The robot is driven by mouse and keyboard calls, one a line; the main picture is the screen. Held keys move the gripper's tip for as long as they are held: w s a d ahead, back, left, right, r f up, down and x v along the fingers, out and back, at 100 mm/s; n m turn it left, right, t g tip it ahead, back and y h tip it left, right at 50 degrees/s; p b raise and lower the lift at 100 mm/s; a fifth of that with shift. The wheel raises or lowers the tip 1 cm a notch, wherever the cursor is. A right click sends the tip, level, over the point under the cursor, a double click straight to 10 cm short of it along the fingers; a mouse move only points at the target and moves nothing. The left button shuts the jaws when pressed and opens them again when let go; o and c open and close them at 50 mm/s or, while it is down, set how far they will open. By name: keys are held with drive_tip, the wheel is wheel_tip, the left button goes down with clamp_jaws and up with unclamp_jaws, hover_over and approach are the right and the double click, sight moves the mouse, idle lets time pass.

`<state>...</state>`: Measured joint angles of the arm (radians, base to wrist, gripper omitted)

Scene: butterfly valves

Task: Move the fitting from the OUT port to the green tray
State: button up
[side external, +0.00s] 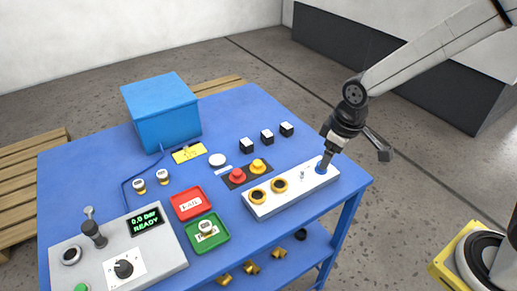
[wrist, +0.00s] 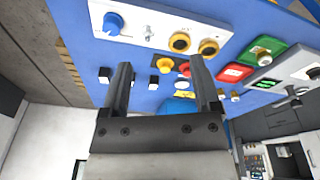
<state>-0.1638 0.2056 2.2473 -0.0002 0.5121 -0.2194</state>
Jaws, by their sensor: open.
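A white block (side external: 262,204) lies along the table's right side. It carries two yellow-ringed ports (side external: 257,196) with dark centres, a small silver stem (side external: 303,174) and a blue knob (side external: 321,168). I cannot read which port is OUT. The green tray (side external: 222,239) holds one brass, white-topped fitting (side external: 206,228); the tray also shows in the wrist view (wrist: 254,60). My gripper (side external: 325,166) appears over the block's right end, by the blue knob. In the wrist view its fingers (wrist: 162,78) are apart with nothing held between them, and the knob (wrist: 113,23) lies beyond them.
A red tray (side external: 175,207) adjoins the green one. Two similar fittings (side external: 162,177) stand near the blue box (side external: 160,112). Red and yellow buttons (side external: 237,175) and several black-and-white blocks (side external: 266,136) lie behind the white block. A control panel (side external: 118,250) fills the front left.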

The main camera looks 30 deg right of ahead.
drive_tip(key=s+d+f+m, duration=0.1)
drive_tip(key=s+d+m, duration=0.3)
drive_tip(key=s+d, duration=0.2)
drive_tip(key=shift+s+t, duration=0.3)
drive_tip(key=shift+s, duration=0.6)
